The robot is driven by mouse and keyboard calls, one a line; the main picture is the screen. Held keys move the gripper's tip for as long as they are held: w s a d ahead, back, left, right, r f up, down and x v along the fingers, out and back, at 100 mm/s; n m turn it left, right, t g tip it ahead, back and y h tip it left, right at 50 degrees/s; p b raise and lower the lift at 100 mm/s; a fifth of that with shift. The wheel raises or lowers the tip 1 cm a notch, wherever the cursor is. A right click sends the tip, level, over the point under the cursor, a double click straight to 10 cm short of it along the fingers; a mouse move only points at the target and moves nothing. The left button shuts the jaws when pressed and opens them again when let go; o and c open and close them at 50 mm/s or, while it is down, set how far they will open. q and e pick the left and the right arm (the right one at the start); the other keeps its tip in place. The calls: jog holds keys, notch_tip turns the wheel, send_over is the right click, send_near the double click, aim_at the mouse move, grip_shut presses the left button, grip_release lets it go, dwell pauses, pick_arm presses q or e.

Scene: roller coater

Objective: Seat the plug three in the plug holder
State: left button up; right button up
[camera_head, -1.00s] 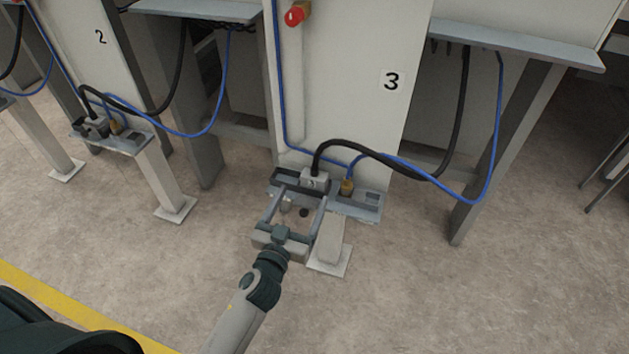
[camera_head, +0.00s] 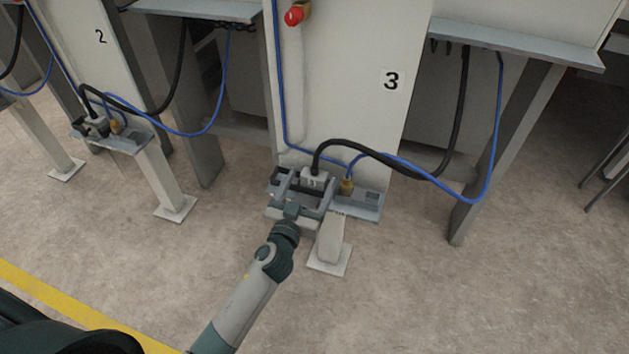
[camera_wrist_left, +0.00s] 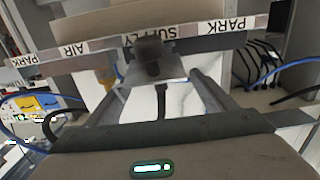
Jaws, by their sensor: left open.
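Plug three (camera_head: 314,177) is a pale block with a thick black cable rising from its top. It sits at the grey plug holder (camera_head: 372,211), a shelf on the post in front of panel 3. I cannot tell whether it is fully seated. My left gripper (camera_head: 299,183) is open, its two fingers reaching to the shelf around the plug's near side, with no clear grip on it. In the left wrist view the fingers (camera_wrist_left: 155,85) are spread below the holder's label strip (camera_wrist_left: 98,46), which reads PARK, AIR, SUPPLY, PARK. A dark blurred part hangs between them. My right gripper is not in view.
A brass fitting (camera_head: 347,187) with a blue hose stands right of the plug. The black cable (camera_head: 400,163) and blue hose (camera_head: 482,190) loop to the right. A similar station (camera_head: 120,140) stands at panel 2. The floor in front is clear.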

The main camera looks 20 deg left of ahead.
aim_at(312, 179)
pick_arm(q)
jog(key=shift+w+f, duration=0.1)
jog(key=shift+w, duration=1.7)
jog(key=shift+c, duration=0.4)
jog(key=c, duration=1.3)
